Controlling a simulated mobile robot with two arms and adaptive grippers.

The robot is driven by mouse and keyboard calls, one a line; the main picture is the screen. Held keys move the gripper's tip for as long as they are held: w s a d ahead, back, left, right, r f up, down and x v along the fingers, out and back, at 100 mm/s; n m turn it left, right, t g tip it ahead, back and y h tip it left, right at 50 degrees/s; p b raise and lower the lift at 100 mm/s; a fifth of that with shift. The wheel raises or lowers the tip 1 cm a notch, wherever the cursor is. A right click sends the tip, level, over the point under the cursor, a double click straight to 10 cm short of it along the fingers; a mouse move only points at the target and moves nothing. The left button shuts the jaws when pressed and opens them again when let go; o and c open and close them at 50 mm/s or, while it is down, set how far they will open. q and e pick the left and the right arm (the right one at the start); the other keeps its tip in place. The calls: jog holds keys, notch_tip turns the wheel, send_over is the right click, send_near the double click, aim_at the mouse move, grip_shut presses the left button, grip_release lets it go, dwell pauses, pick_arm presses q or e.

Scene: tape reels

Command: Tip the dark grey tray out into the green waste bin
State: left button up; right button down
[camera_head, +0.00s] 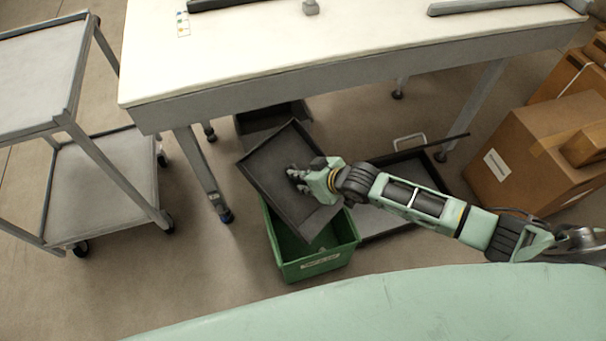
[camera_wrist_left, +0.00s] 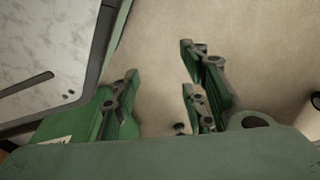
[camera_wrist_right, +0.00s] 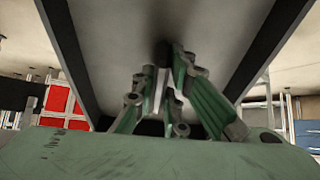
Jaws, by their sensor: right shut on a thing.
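The dark grey tray (camera_head: 262,157) is steeply tilted above the green waste bin (camera_head: 315,265), its lower end over the bin's opening. The visible part of its inner face looks bare. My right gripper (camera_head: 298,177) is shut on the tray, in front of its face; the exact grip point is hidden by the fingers. In the right wrist view, the tray (camera_wrist_right: 125,50) spreads around the fingers between two dark rims. The bin stands on the floor with a white label at its front; its contents are mostly hidden. My left gripper (camera_wrist_left: 160,95) is open and empty, seen only in its wrist view.
A white-topped table (camera_head: 350,45) stands behind the tray. A grey cart (camera_head: 105,190) is at left, cardboard boxes (camera_head: 525,150) at right. Another dark-rimmed tray (camera_head: 425,170) lies on the floor beside the bin, partly behind my right arm. Floor left of the bin is clear.

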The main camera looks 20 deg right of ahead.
jog(key=shift+w+r+g+p, duration=0.1)
jog(key=shift+r+g+p, duration=0.45)
jog(key=shift+p, duration=0.65)
pick_arm(q)
jog(key=s+a+f+g+p, duration=0.1)
jog(key=s+f, duration=0.2)
jog(key=s, duration=0.4)
jog(key=s+a+f+p, duration=0.2)
jog(key=s, duration=0.5)
pick_arm(e)
jog(key=shift+r+g+h, duration=0.45)
jog(key=shift+r+h, duration=0.05)
notch_tip(320, 180, up, 2)
jog(key=g+p, duration=0.1)
jog(key=p, duration=0.1)
jog(key=g+h+p, duration=0.1)
jog(key=p, duration=0.1)
jog(key=shift+w+a+r+h, duration=0.1)
jog(key=shift+a+r+h, duration=0.1)
jog(key=shift+h, duration=0.1)
pick_arm(q)
jog(key=shift+w+d+r, duration=0.1)
jog(key=shift+r, duration=1.1)
jog(key=shift+d+r, duration=0.1)
jog(key=shift+r, duration=1.05)
pick_arm(e)
jog(key=shift+d+f+g+h, duration=0.2)
jog(key=shift+g+h, duration=0.1)
jog(key=shift+g, duration=0.4)
